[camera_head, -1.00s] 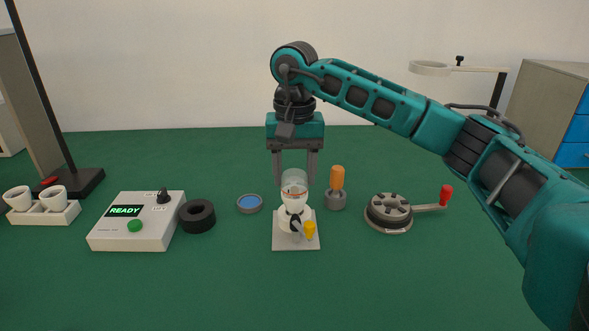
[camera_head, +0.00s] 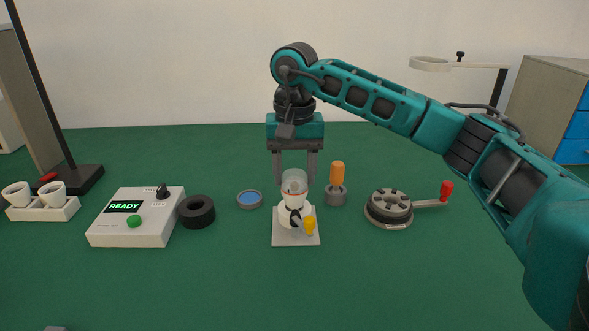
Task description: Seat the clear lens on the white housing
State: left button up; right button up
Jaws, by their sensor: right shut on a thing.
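The clear lens (camera_head: 294,180) is a see-through cup with an orange-red line at its lower rim. It is upright over the white housing (camera_head: 291,217), which stands on a pale square base plate (camera_head: 283,240). The lens's lower rim appears to meet the top of the housing; I cannot tell whether it is fully seated. A black clamp with a yellow knob (camera_head: 310,225) is at the housing's front. My right gripper (camera_head: 295,178) points down from above, its two fingers on either side of the lens, shut on it. My left gripper does not show.
Left of the housing are a blue-faced disc (camera_head: 250,199), a black ring (camera_head: 197,212) and a control box (camera_head: 132,217) reading READY. Right of it are an orange-handled tool (camera_head: 337,179) and a crank wheel (camera_head: 389,209). The front table is largely clear.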

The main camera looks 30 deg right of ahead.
aim_at(294, 174)
jog(key=o, duration=1.1)
jog(key=shift+r, duration=0.1)
notch_tip(294, 174, up, 13)
jog(key=p, duration=0.3)
jog(key=shift+p, duration=0.35)
